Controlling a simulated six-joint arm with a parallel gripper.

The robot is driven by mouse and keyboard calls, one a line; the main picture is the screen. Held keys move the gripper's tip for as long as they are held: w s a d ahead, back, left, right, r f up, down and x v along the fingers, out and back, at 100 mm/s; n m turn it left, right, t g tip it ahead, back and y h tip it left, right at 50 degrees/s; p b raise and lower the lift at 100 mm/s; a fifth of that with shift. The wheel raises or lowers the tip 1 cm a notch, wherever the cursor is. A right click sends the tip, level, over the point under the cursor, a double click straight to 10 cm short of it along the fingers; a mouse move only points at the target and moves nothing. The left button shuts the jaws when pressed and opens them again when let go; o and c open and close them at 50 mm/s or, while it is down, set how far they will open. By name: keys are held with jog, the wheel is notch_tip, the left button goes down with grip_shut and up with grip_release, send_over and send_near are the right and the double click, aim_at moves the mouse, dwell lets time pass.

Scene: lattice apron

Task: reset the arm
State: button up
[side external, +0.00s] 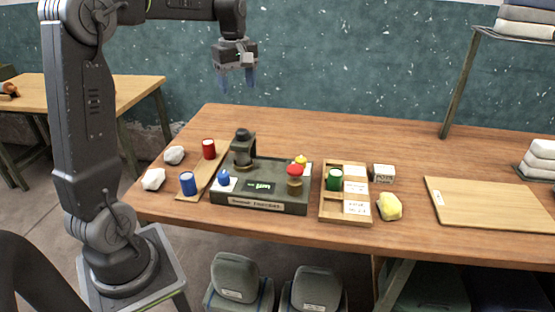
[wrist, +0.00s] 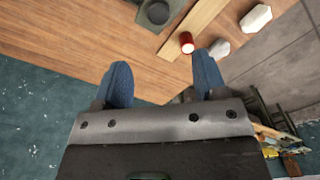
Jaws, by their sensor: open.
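My gripper (side external: 237,77) hangs high above the back left part of the wooden table, well clear of everything on it. In the wrist view its two blue fingers (wrist: 160,84) are apart with nothing between them. In the side view my arm reaches over from the left, with the fingers pointing down.
On the table (side external: 450,155) stand a dark station (side external: 265,207) with a post, a board (side external: 202,176) with red (side external: 209,149) and blue (side external: 188,184) cylinders, a wooden tray (side external: 329,216) holding a green cylinder (side external: 334,180), and a yellow lump (side external: 390,207). A cutting board (side external: 490,203) lies right.

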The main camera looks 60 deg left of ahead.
jog(key=s+d+r+m+t, duration=0.1)
jog(key=s+d+m, duration=0.25)
jog(key=d, duration=0.35)
jog(key=s+d+r+m+t, duration=0.1)
jog(key=s+d+m, duration=0.2)
jog(key=d+m, duration=0.3)
jog(key=s+d+f+m+t, duration=0.3)
jog(key=s+d+f+m, duration=0.2)
jog(key=s+d+m, duration=0.3)
jog(key=shift+s+d+f, duration=0.25)
jog(key=shift+s+d, duration=0.7)
jog(key=shift+s, duration=0.2)
